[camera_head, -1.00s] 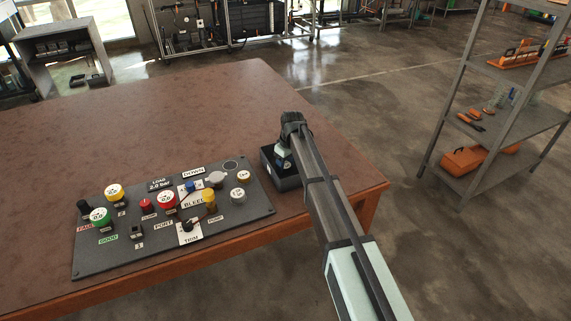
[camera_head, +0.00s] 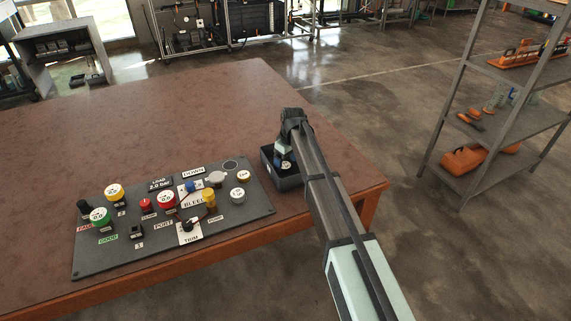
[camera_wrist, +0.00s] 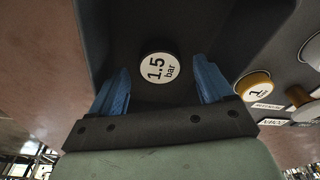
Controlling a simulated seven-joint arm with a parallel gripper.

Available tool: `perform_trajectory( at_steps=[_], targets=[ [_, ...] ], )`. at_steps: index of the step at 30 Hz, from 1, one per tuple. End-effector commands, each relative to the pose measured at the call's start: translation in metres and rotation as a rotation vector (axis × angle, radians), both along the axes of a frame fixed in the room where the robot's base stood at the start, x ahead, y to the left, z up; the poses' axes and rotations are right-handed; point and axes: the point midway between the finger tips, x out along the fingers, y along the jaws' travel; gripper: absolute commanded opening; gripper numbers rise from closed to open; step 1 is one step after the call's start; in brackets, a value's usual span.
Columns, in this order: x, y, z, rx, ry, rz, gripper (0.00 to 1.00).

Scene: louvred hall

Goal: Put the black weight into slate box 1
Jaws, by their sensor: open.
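The black weight (camera_wrist: 158,68) has a round white label reading "1.5 bar". It lies in the dark slate box (camera_wrist: 105,35), which stands at the right end of the panel in the head view (camera_head: 291,184). My gripper (camera_wrist: 161,72) is open, with one blue finger on each side of the weight. The fingers appear apart from the weight in the wrist view. In the head view, my gripper (camera_head: 284,158) points down into the box, and my arm hides part of it. I cannot read a number on the box.
A dark panel (camera_head: 150,250) with several coloured knobs, caps and labels lies left of the box. The brown table (camera_head: 180,110) is clear behind. Grey shelving (camera_head: 510,130) stands off to the right.

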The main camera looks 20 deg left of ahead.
Motion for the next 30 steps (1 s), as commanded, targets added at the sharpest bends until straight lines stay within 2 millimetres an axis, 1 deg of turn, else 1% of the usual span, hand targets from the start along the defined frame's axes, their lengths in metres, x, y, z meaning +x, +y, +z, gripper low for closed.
perform_trajectory(
  at_steps=[3,9,12,15,18,21,30],
  targets=[
    [-0.001,-0.003,0.022,0.001,-0.003,0.000,0.80],
    [-0.004,-0.008,0.059,0.001,-0.002,0.000,0.80],
    [-0.004,-0.010,0.075,0.001,-0.002,0.000,0.80],
    [-0.005,-0.012,0.087,0.001,-0.001,0.000,0.80],
    [-0.006,-0.013,0.096,0.001,-0.001,0.000,0.80],
    [-0.006,-0.014,0.101,0.000,0.000,0.000,0.80],
    [-0.006,-0.015,0.103,0.000,0.000,0.000,0.80]
  ],
)
